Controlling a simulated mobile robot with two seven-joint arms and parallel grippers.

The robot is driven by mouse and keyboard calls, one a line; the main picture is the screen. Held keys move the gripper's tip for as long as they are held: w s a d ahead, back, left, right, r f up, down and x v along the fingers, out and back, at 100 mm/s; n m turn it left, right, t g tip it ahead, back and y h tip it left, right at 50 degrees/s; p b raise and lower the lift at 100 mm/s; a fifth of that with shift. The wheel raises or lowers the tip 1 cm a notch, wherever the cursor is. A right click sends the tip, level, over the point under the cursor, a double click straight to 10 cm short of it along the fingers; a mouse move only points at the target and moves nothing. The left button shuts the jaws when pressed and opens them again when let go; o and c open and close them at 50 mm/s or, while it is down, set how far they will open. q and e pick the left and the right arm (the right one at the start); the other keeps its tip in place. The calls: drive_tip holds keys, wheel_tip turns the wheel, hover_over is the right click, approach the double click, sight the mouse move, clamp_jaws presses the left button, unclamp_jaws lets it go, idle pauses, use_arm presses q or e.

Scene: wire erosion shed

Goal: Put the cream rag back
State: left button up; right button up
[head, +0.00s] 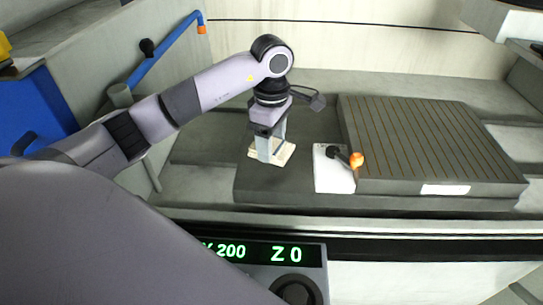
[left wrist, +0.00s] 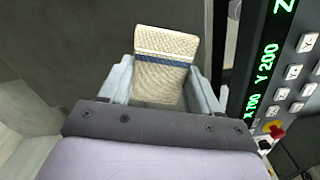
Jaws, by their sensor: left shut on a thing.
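The cream rag (head: 286,151) is a flat, woven-looking cloth, seen at the fingertips of my left gripper (head: 266,150) in the head view. In the left wrist view the rag (left wrist: 165,72) shows a blue stripe across it and sits between the two fingers of the left gripper (left wrist: 160,85). The left gripper is shut on the rag and points down over the dark grey slab, left of the white plate. I cannot tell whether the rag touches the slab. My right gripper is not in view.
A slotted grey machine table (head: 425,135) stands to the right. The white plate (head: 330,178) carries a black lever with an orange knob (head: 356,160). A control panel with a green display (head: 270,253) is in front. A blue pipe (head: 165,60) is at back left.

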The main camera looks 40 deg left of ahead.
sight(271, 169)
use_arm(q)
drive_tip(key=shift+f, duration=2.4)
drive_tip(key=shift+f, duration=0.15)
drive_tip(key=o, duration=1)
wheel_tip(271, 169, up, 12)
drive_tip(key=shift+r, duration=0.15)
